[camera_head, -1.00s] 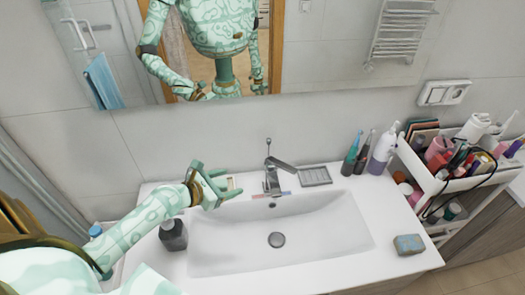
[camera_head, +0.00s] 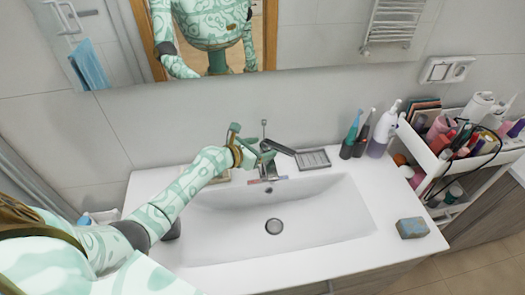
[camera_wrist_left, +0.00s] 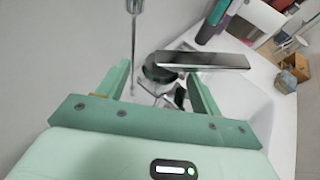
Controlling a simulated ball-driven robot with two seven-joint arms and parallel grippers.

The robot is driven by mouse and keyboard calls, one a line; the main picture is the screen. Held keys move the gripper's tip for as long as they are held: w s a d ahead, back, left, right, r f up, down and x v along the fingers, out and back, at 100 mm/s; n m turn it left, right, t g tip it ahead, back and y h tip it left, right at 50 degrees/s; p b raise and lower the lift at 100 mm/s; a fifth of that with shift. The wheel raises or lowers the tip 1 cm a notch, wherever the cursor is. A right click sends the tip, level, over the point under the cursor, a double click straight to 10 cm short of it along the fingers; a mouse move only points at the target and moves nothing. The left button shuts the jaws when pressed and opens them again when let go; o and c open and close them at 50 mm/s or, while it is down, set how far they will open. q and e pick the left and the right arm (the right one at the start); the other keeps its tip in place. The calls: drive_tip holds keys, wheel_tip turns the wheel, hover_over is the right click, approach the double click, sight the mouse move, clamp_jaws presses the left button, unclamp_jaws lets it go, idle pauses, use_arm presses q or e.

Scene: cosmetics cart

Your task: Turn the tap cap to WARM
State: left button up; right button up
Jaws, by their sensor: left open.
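The chrome tap (camera_head: 268,170) stands at the back edge of the washbasin. Its cap, with a flat lever (camera_head: 281,147), points to the right and slightly forward. My left gripper (camera_head: 256,149) is open at the tap's upper left, close to the cap. In the left wrist view the open fingers (camera_wrist_left: 160,82) lie to either side of the dark round cap (camera_wrist_left: 158,68), and the lever (camera_wrist_left: 205,60) reaches right past the right finger. I cannot tell whether a finger touches it. A small coloured strip (camera_head: 283,180) shows at the tap's base. My right gripper is out of view.
A thin upright rod (camera_head: 264,130) rises behind the tap. A grey soap dish (camera_head: 313,159) is to its right, with bottles (camera_head: 383,130) beyond. A sponge (camera_head: 411,228) lies at the front right. The basin (camera_head: 320,210) is empty. A cosmetics cart (camera_head: 432,160) stands at the right.

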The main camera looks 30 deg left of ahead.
use_arm(q)
drive_tip(key=shift+w+f, duration=0.15)
drive_tip(key=shift+w, duration=0.2)
